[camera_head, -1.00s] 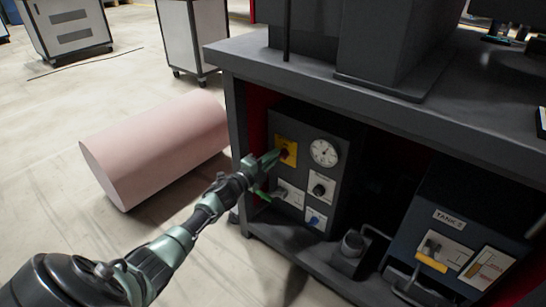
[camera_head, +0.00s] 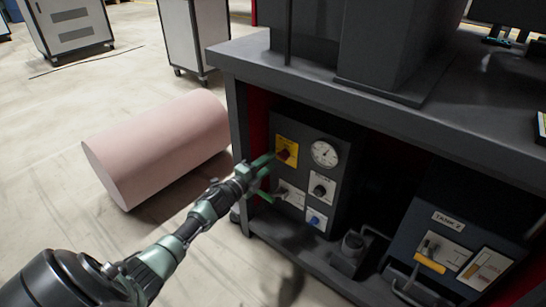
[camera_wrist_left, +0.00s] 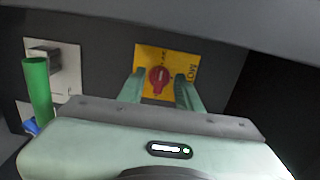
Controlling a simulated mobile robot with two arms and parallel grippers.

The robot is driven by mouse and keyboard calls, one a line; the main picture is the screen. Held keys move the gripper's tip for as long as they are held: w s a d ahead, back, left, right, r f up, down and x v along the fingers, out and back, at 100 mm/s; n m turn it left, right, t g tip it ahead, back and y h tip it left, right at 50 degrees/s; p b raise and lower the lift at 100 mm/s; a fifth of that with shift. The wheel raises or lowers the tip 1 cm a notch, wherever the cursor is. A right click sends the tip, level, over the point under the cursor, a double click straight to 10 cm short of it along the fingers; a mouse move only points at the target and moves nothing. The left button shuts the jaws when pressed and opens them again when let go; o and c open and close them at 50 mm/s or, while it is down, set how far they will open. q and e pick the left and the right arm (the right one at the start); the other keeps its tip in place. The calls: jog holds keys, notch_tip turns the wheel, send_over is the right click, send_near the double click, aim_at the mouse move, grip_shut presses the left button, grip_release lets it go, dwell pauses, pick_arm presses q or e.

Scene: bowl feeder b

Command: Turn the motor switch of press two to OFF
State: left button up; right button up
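The motor switch is a red rotary knob (camera_head: 284,155) on a yellow plate (camera_head: 289,145), at the upper left of a dark control panel under the bench. In the left wrist view the red knob (camera_wrist_left: 159,80) shows face-on, and part of the plate's lettering reads "MOT". I cannot read which position it points to. My left gripper (camera_head: 268,168) is in front of the panel, back from the knob. In the left wrist view its fingers (camera_wrist_left: 160,90) are spread, one on each side of the knob in the picture, with nothing between them. My right gripper is not in view.
A gauge (camera_head: 324,153), a black knob (camera_head: 319,190) and a blue button (camera_head: 314,221) share the panel. A green handle (camera_wrist_left: 38,92) sticks out close beside the gripper. The bench top (camera_head: 400,105) overhangs. A pink cylinder (camera_head: 155,145) lies on the floor left.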

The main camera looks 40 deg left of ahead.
pick_arm(q)
jog(key=shift+s+a+p, duration=0.2)
jog(key=shift+s+p, duration=0.45)
jog(key=shift+s, duration=1.7)
